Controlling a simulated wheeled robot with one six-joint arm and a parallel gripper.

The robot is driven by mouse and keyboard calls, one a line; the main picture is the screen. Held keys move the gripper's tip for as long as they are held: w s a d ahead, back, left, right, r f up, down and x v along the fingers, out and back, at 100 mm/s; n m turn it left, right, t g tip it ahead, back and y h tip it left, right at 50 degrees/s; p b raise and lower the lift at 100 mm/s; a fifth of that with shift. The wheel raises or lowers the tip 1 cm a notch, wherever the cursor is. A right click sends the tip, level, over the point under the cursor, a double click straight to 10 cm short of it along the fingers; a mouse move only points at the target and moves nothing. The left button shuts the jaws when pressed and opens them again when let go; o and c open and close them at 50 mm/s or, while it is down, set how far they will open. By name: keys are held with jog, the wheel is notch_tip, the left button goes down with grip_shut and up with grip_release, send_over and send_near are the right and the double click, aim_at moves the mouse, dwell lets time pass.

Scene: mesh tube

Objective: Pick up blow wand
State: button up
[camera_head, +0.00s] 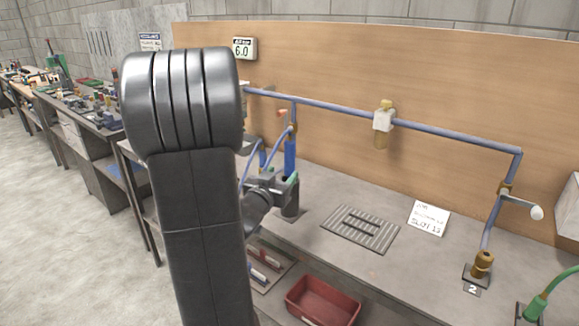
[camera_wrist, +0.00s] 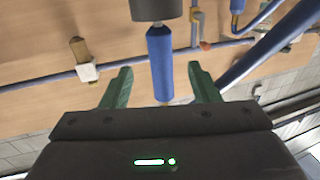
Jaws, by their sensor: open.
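The blow wand (camera_head: 290,156) appears to be the thick blue cylinder standing upright in a dark round holder (camera_head: 290,205) on the bench. It also shows in the wrist view (camera_wrist: 160,55), which looks upside down, with its base in the dark holder (camera_wrist: 155,8). My gripper (camera_head: 290,180) is beside the wand, low near the holder. In the wrist view, my gripper (camera_wrist: 158,70) has its two green fingers apart, one on each side of the wand. A gap shows on both sides; contact is not visible. My arm hides part of the bench in the head view.
A blue air pipe (camera_head: 335,107) runs along the wooden back panel (camera_head: 400,75), with a filter unit (camera_head: 383,118) on it. A slotted grey plate (camera_head: 360,229) and a white card (camera_head: 428,218) lie right of the holder. A red bin (camera_head: 322,302) is below.

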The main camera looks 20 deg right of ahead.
aim_at(292, 161)
jog(key=p+x, duration=0.1)
jog(key=x, duration=0.7)
jog(key=shift+w+d+f, duration=0.1)
jog(key=shift+w+d, duration=0.05)
jog(key=shift+w, duration=0.25)
jog(key=c, duration=1.1)
jog(key=shift+c, duration=0.2)
